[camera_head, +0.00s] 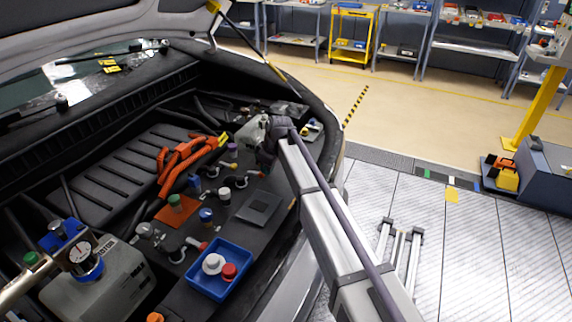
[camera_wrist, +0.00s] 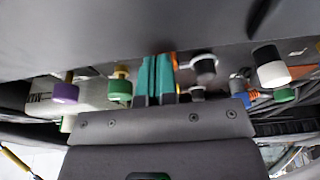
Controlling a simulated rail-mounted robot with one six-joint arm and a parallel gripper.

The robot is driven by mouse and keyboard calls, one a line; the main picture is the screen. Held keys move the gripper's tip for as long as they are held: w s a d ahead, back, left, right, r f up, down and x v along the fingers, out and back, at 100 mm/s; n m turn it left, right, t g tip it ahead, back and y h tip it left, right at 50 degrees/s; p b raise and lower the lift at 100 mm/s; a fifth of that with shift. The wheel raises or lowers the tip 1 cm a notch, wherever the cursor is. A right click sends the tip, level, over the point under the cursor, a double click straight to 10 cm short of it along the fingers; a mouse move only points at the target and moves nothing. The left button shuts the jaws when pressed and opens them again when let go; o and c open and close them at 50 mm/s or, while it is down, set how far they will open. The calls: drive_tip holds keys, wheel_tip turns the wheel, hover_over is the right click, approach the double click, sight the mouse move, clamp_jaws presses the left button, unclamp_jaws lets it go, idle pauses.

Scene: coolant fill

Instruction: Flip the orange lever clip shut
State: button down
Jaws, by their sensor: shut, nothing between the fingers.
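My gripper's teal fingers (camera_wrist: 155,78) are pressed together with nothing held between them, in the wrist view. A small orange piece (camera_wrist: 174,60) shows just right of the fingertips; it may be the lever clip, but too little shows to tell its position or whether the fingers touch it. In the head view, my arm reaches into the engine bay and its dark wrist hides the fingertips. No lever clip can be made out there. Thick orange cables (camera_head: 180,160) lie to the left of my wrist.
Purple (camera_wrist: 65,91) and green (camera_wrist: 120,89) caps sit left of my fingers, and a black-and-white cap (camera_wrist: 205,68) to the right. A blue tray (camera_head: 219,270) with white and red caps and a grey tank (camera_head: 97,283) stand nearer. The bay around my wrist is crowded.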

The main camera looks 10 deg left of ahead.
drive_tip(key=shift+s+a, duration=0.15)
drive_tip(key=shift+a, duration=0.2)
drive_tip(key=shift+r, duration=0.1)
drive_tip(key=shift+w+a+r+p, duration=0.2)
drive_tip(key=shift+a+r+p, duration=0.15)
drive_tip(key=shift+a+p, duration=0.25)
drive_tip(key=d+p+v, duration=0.1)
drive_tip(key=p+v, duration=1.1)
drive_tip(key=v, duration=0.1)
drive_tip(key=shift+s+d+r+p, duration=0.2)
drive_tip(key=shift+s+d+p, duration=0.05)
drive_tip(key=shift+d+p, duration=0.1)
